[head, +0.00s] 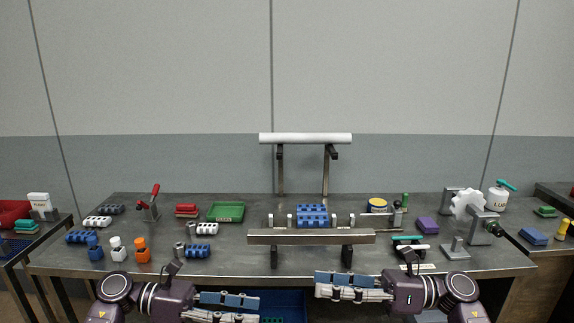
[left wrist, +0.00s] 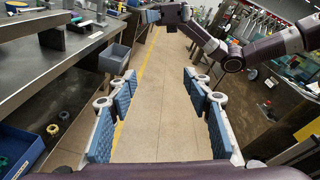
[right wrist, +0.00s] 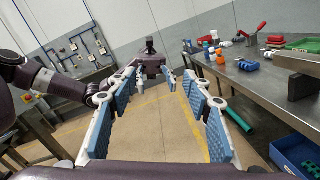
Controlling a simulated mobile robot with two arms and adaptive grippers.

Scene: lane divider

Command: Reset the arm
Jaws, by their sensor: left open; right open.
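My left gripper (head: 228,307) is at the bottom of the head view, in front of the table's near edge, and points right. Its blue-padded fingers stand apart with nothing between them in the left wrist view (left wrist: 160,95). My right gripper (head: 350,287) is also low in the head view, to the right of the left one, and points left. Its blue-padded fingers stand wide apart and empty in the right wrist view (right wrist: 160,85). Both arms are at the front of the workbench (head: 215,265), clear of the objects on it.
Blue (head: 95,250), white (head: 117,250) and orange bottles (head: 142,250) stand at the left of the bench. A metal rail (head: 310,237) runs along the middle with a blue block (head: 312,215) behind it. A green tray (head: 226,212) lies behind. A blue bin (head: 283,304) is below the edge.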

